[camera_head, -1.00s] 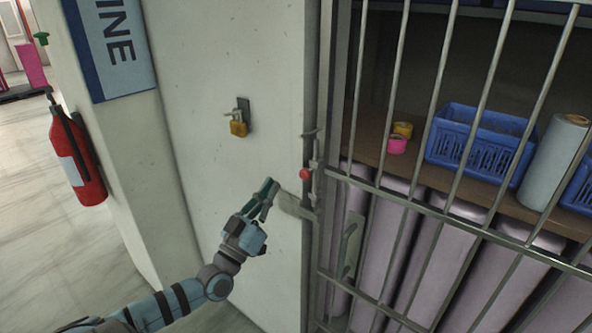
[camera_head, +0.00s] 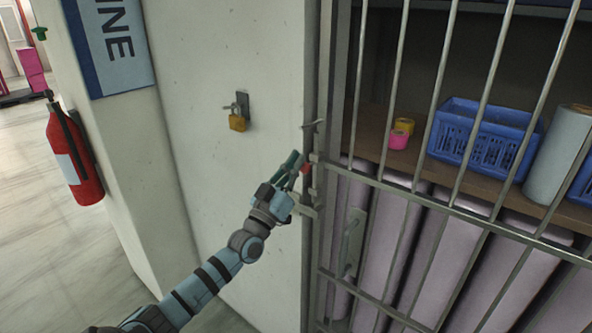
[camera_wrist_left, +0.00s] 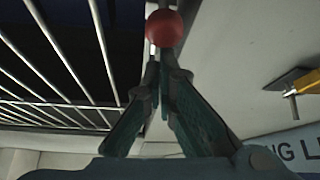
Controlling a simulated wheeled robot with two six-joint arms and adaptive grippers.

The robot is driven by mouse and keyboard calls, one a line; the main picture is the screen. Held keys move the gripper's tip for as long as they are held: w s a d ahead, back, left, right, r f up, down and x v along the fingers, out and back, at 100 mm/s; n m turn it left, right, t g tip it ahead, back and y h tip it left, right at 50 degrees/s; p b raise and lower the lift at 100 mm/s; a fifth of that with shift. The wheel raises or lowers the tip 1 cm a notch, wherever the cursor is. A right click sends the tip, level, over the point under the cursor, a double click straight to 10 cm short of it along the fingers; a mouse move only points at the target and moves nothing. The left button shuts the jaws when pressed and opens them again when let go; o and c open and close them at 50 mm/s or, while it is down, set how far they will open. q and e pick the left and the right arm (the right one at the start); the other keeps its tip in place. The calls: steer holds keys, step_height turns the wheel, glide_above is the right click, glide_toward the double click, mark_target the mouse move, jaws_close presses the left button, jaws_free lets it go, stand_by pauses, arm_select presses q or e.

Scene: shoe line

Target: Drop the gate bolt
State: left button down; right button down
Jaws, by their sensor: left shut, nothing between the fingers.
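The gate bolt (camera_head: 315,150) is a thin upright metal rod on the edge of the barred gate (camera_head: 383,185), beside the white wall. Its red knob (camera_head: 306,169) shows just right of my left gripper (camera_head: 297,160) in the head view. In the left wrist view the red knob (camera_wrist_left: 164,28) is a round ball just beyond the fingertips. My left gripper (camera_wrist_left: 160,68) is shut and empty there, its fingertips close under the knob. I cannot tell whether they touch it. My right gripper is not in view.
A gate handle (camera_head: 350,243) sits below the bolt. Behind the bars are a blue basket (camera_head: 470,140) and tape rolls (camera_head: 399,140). A red extinguisher (camera_head: 75,155) hangs far left.

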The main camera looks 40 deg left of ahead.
arm_select(q)
step_height(320, 180, down, 5)
steer(key=b, duration=0.3)
steer(key=shift+s, duration=0.1)
steer(key=shift+r, duration=0.15)
steer(key=shift+r, duration=0.3)
step_height(320, 180, up, 3)
steer(key=p, duration=0.4)
glide_toward(302, 169)
steer(key=s, duration=0.1)
steer(key=s+r, duration=0.1)
steer(key=s, duration=0.1)
steer(key=shift+s+a+r, duration=0.15)
steer(key=shift+s+r, duration=0.1)
steer(key=shift+r, duration=0.1)
